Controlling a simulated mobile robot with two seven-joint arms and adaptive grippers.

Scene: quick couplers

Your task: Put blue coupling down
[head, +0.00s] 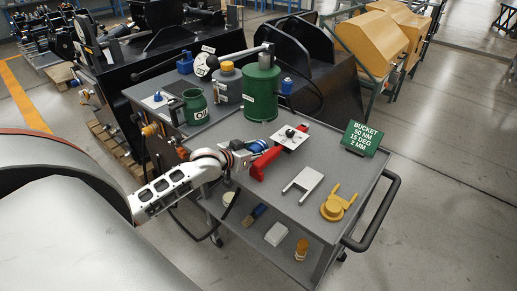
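My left arm reaches in from the left over the near left edge of the grey cart. My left gripper (246,153) is low over the cart top, beside a red bar-shaped part. A blue coupling (258,146) shows right at the gripper's end. The fingers are small and partly hidden, so I cannot tell whether they grip it. The white plate with a dark fitting (290,138) is just right of the coupling. The red part (263,164) lies below it. My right gripper is not in view.
A black handle (379,215) bounds the right end. Bare top lies around the bracket.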

